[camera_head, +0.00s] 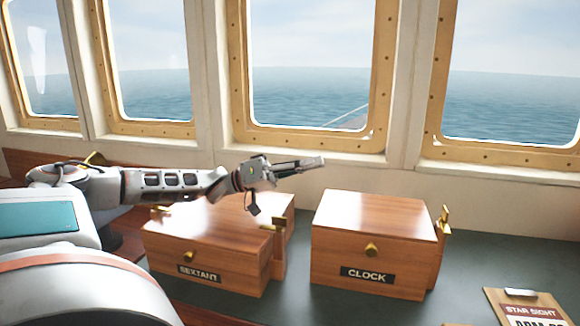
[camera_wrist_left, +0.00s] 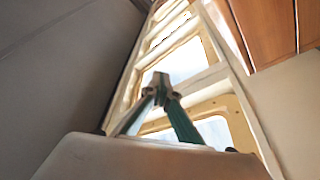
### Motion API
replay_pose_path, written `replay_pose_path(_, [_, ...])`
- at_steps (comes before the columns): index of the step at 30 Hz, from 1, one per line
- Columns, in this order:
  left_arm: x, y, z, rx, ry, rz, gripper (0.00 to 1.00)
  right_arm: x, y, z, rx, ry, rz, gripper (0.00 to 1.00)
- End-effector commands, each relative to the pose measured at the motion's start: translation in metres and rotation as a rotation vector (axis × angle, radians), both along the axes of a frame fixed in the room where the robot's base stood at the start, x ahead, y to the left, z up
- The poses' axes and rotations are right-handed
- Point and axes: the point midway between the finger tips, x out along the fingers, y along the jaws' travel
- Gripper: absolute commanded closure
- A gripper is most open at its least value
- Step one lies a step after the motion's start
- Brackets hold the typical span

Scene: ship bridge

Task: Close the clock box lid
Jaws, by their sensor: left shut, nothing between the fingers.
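The clock box (camera_head: 366,262) is a brown wooden box with a brass knob and a black CLOCK label on its front. Its lid (camera_head: 375,215) lies flat on top and looks shut, with no gap that I can see. A brass fitting (camera_head: 443,221) stands up at its right side. My left gripper (camera_head: 318,162) is above and behind the box's left rear corner, apart from the lid, pointing right. In the left wrist view its fingertips (camera_wrist_left: 160,80) are together with nothing between them. My right gripper is not in view.
The sextant box (camera_head: 205,270) stands left of the clock box, under my left forearm. A clipboard (camera_head: 528,307) lies at the front right of the dark counter (camera_head: 475,255). Windows line the wall behind. Brown wooden panels (camera_wrist_left: 270,30) show in the left wrist view.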

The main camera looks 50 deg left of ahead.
Motion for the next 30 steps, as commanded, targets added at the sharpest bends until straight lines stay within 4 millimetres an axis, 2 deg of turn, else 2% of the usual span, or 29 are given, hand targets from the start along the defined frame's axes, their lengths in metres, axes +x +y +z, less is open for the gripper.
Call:
replay_pose_path(4, [0.002,-0.001,0.029,0.003,-0.003,0.005,1.00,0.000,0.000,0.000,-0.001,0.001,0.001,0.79])
replay_pose_path(7, [-0.011,0.020,0.021,0.005,0.000,0.009,1.00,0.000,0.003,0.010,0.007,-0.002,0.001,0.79])
replay_pose_path(15, [-0.037,0.061,0.000,0.004,-0.001,0.007,1.00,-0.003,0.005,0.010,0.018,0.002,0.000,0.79])
replay_pose_path(21, [-0.046,0.076,-0.007,0.001,-0.002,0.005,1.00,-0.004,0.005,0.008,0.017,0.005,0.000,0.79])
replay_pose_path(30, [-0.048,0.079,-0.008,-0.001,-0.001,0.005,1.00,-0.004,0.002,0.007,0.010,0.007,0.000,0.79])
